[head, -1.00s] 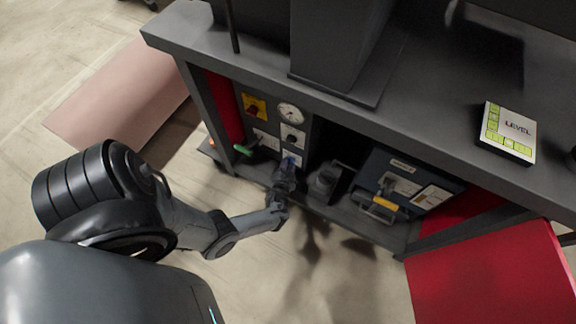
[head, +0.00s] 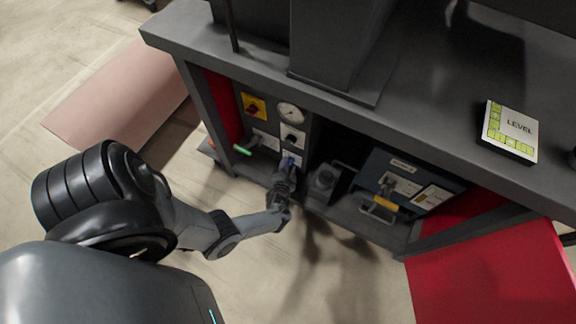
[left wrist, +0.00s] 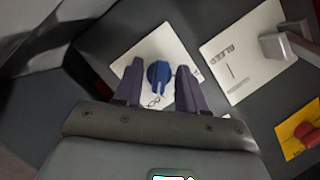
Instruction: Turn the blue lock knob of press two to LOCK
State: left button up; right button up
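The blue lock knob (left wrist: 158,76) sits on a white label plate (left wrist: 180,55) in the left wrist view. In the head view the knob (head: 291,160) is a small blue spot low on the dark control panel. My left gripper (left wrist: 159,72) is open, with one finger on each side of the knob. Whether the fingers touch it I cannot tell; small gaps seem to show. In the head view my left gripper (head: 287,168) is in front of the panel and partly covers the plate. The plate's lettering is mostly hidden. My right gripper is not in view.
Above the knob are a black knob (head: 291,137), a gauge (head: 290,112) and a red-and-yellow switch (head: 254,106). A lever with a green grip (head: 243,150) is to the left. A blue-grey case (head: 405,178) stands on the shelf to the right. The bench top (head: 440,110) overhangs the panel.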

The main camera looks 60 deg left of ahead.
pick_arm(q)
jog(key=shift+d+r, duration=0.1)
jog(key=shift+s+d+r, duration=0.1)
jog(key=shift+s+d, duration=0.05)
jog(key=p+v, duration=0.5)
jog(key=v, duration=0.5)
jog(key=shift+s, duration=0.1)
